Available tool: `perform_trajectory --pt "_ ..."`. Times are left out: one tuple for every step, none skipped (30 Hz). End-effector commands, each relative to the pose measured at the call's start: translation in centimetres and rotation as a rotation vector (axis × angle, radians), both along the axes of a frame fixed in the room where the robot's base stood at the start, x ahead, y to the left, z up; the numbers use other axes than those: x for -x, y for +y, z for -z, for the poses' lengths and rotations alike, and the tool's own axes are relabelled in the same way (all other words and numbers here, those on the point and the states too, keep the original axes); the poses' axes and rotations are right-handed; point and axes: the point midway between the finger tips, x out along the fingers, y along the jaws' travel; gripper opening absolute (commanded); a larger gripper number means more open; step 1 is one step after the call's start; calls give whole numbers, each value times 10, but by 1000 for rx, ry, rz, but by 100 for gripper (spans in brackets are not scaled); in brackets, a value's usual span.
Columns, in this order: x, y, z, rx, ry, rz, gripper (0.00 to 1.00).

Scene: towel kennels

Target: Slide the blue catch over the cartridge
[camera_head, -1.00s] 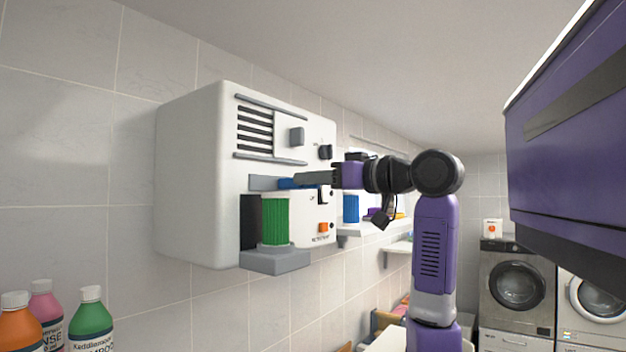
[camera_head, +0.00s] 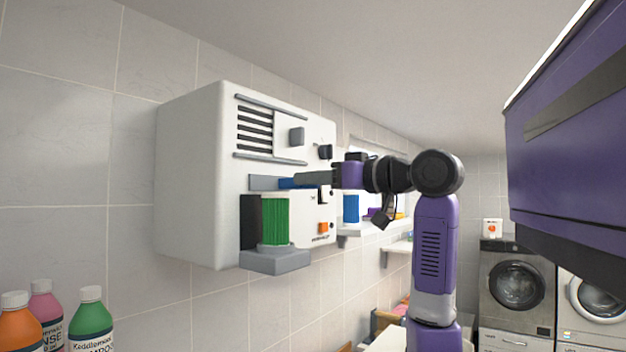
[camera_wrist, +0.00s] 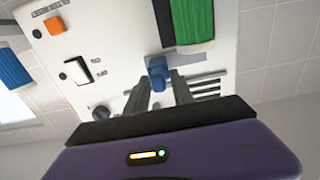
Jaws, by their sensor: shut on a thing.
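The blue catch (camera_head: 290,183) sits on a grey rail (camera_head: 262,182) on the front of a white wall unit, just above the green cartridge (camera_head: 275,220). The green ribbed cartridge stands upright on a grey ledge, in front of a dark recess. In the wrist view the catch (camera_wrist: 157,68) is between my fingertips, beside the end of the cartridge (camera_wrist: 193,25). My gripper (camera_head: 297,181) reaches in from the right and is shut on the catch. The fingers hide part of the catch in the head view.
The white unit (camera_head: 190,180) also carries a vent slider (camera_head: 297,137), a dark knob (camera_head: 325,152), a black switch (camera_wrist: 78,70) and an orange button (camera_head: 323,228). A blue ribbed cylinder (camera_head: 350,208) stands on a shelf to the right. Bottles (camera_head: 91,322) stand lower left.

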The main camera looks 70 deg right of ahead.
Motion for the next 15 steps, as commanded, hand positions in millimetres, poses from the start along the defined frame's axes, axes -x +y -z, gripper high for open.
perform_trajectory --pt "0 0 0 0 0 1 0" --pt "0 0 0 0 0 1 0" --pt "0 0 0 0 0 1 0" --pt "0 0 0 0 0 1 0" --pt "0 0 0 0 0 1 0" --pt "0 1 0 0 0 0 0" --pt "-1 4 0 1 0 0 0" --pt "-2 7 1 2 0 0 0" --pt "-4 14 1 3 1 -1 0" --pt "-5 20 1 5 0 -3 0" --pt "-7 27 1 4 -1 -4 0" --pt "-9 35 1 5 0 -3 0" --pt "-10 41 1 4 -1 -3 0" --pt "-12 47 1 5 -1 -4 0" --pt "-13 53 1 5 0 -3 0"
